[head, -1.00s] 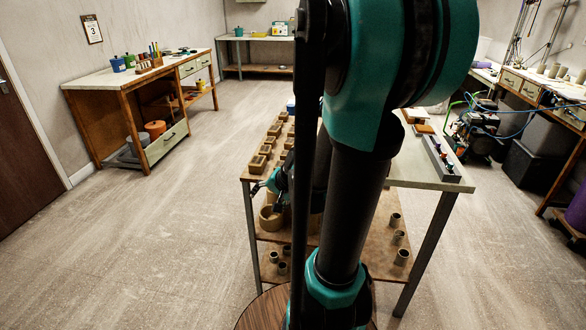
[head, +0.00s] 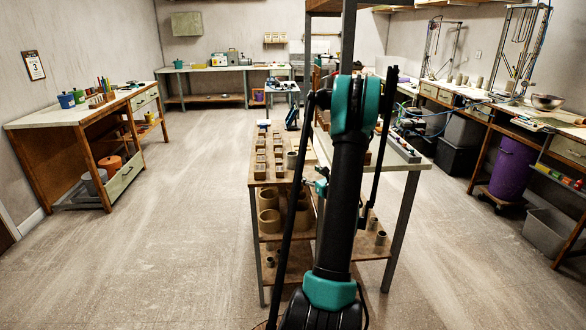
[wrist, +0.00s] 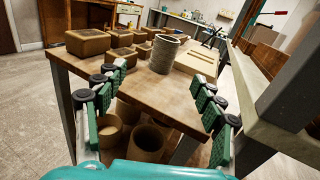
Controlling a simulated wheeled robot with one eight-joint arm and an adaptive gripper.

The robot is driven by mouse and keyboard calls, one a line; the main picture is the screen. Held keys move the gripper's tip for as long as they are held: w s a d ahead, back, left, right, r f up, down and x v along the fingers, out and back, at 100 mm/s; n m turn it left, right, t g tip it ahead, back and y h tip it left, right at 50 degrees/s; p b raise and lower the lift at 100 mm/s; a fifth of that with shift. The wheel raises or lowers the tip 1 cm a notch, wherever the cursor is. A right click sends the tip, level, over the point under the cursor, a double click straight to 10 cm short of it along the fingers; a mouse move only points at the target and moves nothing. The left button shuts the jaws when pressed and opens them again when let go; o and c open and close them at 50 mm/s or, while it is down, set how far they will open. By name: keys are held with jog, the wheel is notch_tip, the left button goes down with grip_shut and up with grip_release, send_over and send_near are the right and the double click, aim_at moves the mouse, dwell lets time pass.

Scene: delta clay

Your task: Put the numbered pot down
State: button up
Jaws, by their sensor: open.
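A grey cylindrical pot (wrist: 164,54) stands upright on the wooden bench top (wrist: 150,87) in the wrist view; no number is readable on it. It also shows as a small grey cylinder (head: 291,160) in the head view, near the bench's front. My gripper (wrist: 158,88) is open and empty. Its two green-and-black fingers are spread wide on the near side of the pot, apart from it. In the head view my gripper (head: 321,187) is small and partly hidden by my arm.
Brown block-shaped pieces (wrist: 87,42) stand left of the pot, and a pale slab (wrist: 196,61) lies to its right. Round brown vessels (wrist: 149,141) sit on the shelf below. A bench leg (wrist: 64,90) stands at the left. Open floor (head: 190,220) lies left of the bench.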

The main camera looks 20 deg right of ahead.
aim_at(295, 159)
jog(key=shift+m+h, duration=0.3)
jog(key=shift+m, duration=0.1)
jog(key=w, duration=1.1)
jog(key=w+a, duration=0.1)
jog(key=w, duration=0.4)
jog(key=shift+w, duration=0.35)
jog(key=shift+c, duration=0.5)
jog(key=c, duration=1.3)
